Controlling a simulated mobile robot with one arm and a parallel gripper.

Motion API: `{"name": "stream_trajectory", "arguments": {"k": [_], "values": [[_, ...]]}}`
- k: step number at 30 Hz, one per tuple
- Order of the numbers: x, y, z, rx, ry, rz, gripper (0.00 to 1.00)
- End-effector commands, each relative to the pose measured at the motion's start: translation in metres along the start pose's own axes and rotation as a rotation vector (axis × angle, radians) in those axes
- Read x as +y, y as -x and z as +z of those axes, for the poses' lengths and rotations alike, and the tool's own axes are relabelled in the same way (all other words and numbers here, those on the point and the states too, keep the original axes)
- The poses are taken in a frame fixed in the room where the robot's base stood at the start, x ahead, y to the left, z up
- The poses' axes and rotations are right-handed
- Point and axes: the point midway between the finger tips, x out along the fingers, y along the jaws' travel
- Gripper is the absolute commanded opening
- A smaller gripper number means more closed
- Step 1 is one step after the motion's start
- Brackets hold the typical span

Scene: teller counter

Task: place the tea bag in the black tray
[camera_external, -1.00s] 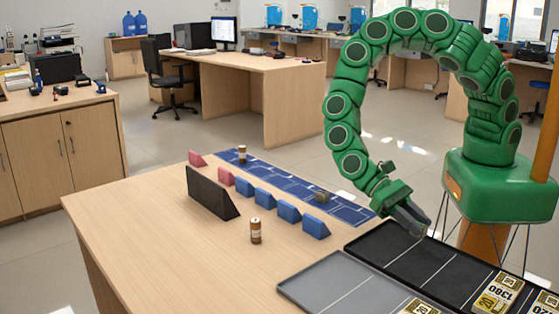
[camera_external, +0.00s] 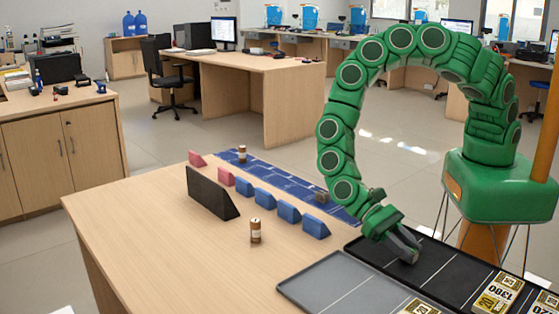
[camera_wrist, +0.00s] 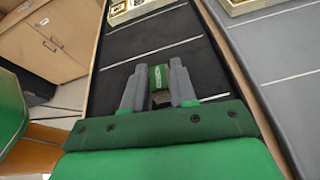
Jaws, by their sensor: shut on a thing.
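In the wrist view my gripper (camera_wrist: 158,68) is shut on a small green packet with pale lettering, which I take to be the tea bag (camera_wrist: 158,77). The black tray (camera_wrist: 120,55) lies beneath it, split into compartments by thin white lines. I cannot tell whether the tea bag touches the tray floor. In the external view the fingers and arm hide the tea bag.
A grey tray (camera_external: 340,283) lies beside the black one. Banknote bundles (camera_external: 497,293) lie in the black tray's right part. Several blue wedges (camera_external: 289,211), a black wedge (camera_external: 211,193) and a brown bottle (camera_external: 255,230) stand on the counter. A blue mat (camera_external: 285,182) runs along the back.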

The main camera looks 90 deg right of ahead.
Motion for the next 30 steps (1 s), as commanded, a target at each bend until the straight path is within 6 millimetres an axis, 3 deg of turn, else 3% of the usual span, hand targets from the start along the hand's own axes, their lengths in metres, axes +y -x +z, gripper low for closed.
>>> {"name": "stream_trajectory", "arguments": {"k": [5,6,11,22,30], "values": [[0.0,0.0,-0.001,0.0,0.0,0.0,0.0],[0.0,0.0,-0.001,0.0,0.0,0.0,0.29],[0.0,0.0,-0.001,0.001,0.0,0.0,0.52],[0.0,0.003,0.0,0.001,0.0,-0.001,0.52],[-0.001,0.037,-0.001,0.004,0.001,-0.006,0.52]]}}
